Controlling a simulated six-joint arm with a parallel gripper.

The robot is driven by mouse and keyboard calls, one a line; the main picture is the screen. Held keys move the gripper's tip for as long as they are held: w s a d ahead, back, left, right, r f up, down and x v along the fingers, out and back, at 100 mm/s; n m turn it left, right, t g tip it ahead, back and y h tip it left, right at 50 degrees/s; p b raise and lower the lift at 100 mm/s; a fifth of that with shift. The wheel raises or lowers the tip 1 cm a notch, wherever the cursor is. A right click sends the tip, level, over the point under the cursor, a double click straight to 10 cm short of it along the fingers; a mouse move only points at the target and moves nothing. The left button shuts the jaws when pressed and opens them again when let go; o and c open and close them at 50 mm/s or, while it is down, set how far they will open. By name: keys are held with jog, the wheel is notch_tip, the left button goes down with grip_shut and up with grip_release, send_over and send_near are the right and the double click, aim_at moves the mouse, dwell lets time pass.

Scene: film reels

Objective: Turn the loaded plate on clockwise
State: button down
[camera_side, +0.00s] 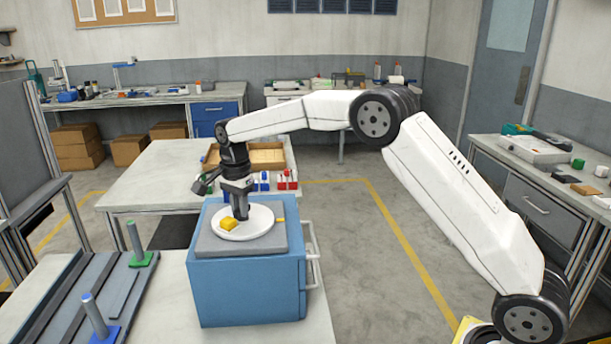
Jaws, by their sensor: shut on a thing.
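The round white plate (262,222) lies flat on the grey top (213,243) of a blue cabinet. A small yellow mark (281,220) shows on the grey top just right of the plate.
The blue cabinet (247,292) has a pale handle (312,255) on its right. Behind it, a table holds a wooden tray (265,158) and red and blue pieces (287,180). At front left, a grey rack (75,300) carries a green-based post (136,245) and a blue-based post (95,316).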

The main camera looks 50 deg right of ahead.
jog(key=shift+w+r+m, duration=0.1)
jog(key=shift+w+m, duration=0.05)
jog(key=shift+m, duration=1.2)
jog(key=shift+w+r+m, duration=0.1)
jog(key=shift+w+m, duration=0.05)
jog(key=shift+m, duration=1.2)
jog(key=shift+w+d+m, duration=0.1)
jog(key=shift+m, duration=2.5)
jog(key=c, duration=0.8)
grip_release()
jog(key=shift+o, duration=1.1)
jog(key=shift+f, duration=0.1)
jog(key=shift+r, duration=3.95)
